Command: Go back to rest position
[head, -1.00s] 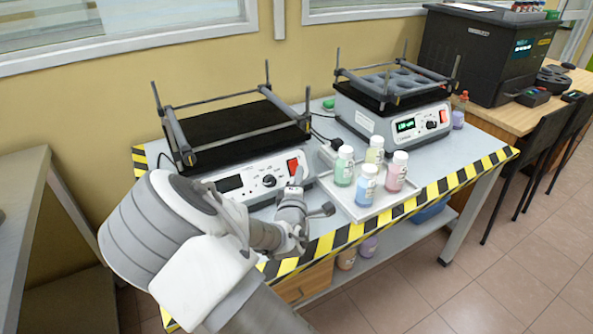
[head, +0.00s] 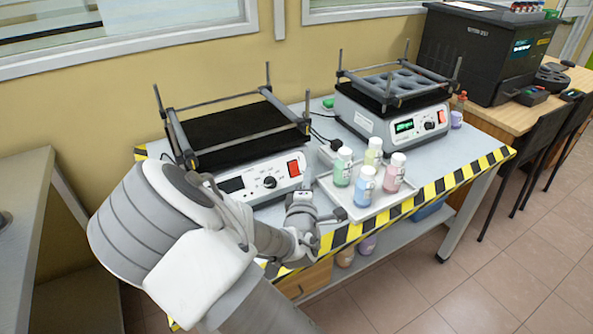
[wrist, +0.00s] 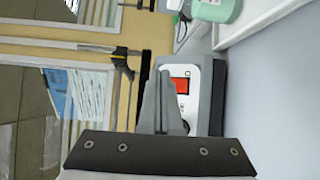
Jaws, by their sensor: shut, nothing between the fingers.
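My gripper (head: 302,195) is over the front of the table in the head view, in front of the left shaker (head: 232,188) and apart from it. In the wrist view my gripper (wrist: 160,80) has its fingers together with nothing between them. Behind the fingers shows the red switch (wrist: 180,85) on the shaker's white front panel; the switch also shows in the head view (head: 294,169). The left shaker's display (head: 231,185) looks dark.
A white tray (head: 352,213) with several capped bottles stands close to the right of my gripper. The right shaker (head: 405,125) has a lit green display. The table (head: 465,152) has a yellow-black striped edge.

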